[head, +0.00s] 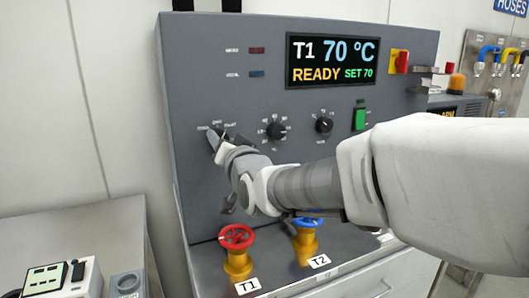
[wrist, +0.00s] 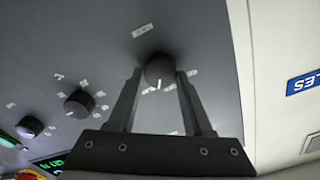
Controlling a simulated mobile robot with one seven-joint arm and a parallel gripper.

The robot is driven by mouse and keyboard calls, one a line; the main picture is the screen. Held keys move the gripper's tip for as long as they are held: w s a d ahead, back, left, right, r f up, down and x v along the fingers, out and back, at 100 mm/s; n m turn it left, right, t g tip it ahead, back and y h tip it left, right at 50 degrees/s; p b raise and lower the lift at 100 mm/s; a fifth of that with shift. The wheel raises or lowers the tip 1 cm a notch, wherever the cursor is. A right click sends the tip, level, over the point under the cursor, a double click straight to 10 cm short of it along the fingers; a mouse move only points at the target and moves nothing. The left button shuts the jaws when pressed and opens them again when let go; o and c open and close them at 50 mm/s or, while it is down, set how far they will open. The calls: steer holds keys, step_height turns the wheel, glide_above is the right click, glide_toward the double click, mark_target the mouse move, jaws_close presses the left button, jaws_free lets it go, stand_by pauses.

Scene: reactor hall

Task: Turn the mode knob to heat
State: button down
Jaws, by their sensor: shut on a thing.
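The mode knob (wrist: 159,71) is round and dark with a white pointer line. In the wrist view it sits between the two fingers of my gripper (wrist: 157,76), which are shut on its sides. Its pointer line runs straight down in that view. Small white labels surround it, too blurred to read. In the head view my gripper (head: 217,142) is at the leftmost knob position on the grey panel (head: 205,65), and it hides most of the knob.
A middle knob (head: 276,130) and a right knob (head: 324,124) stand beside it. A display (head: 333,61) reads "T1 70 °C READY SET 70". A green switch (head: 359,117) is further right. Below are a red valve wheel (head: 237,236) and a blue one (head: 307,222).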

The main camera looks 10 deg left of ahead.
steer(key=shift+f+m+b, duration=0.1)
steer(key=shift+m+b, duration=1.2)
steer(key=shift+m, duration=0.7)
steer(key=shift+c, duration=1.6)
jaws_free()
steer(key=p+v, duration=0.1)
steer(key=v, duration=1.6)
steer(key=shift+d, duration=0.2)
steer(key=shift+d+f, duration=0.1)
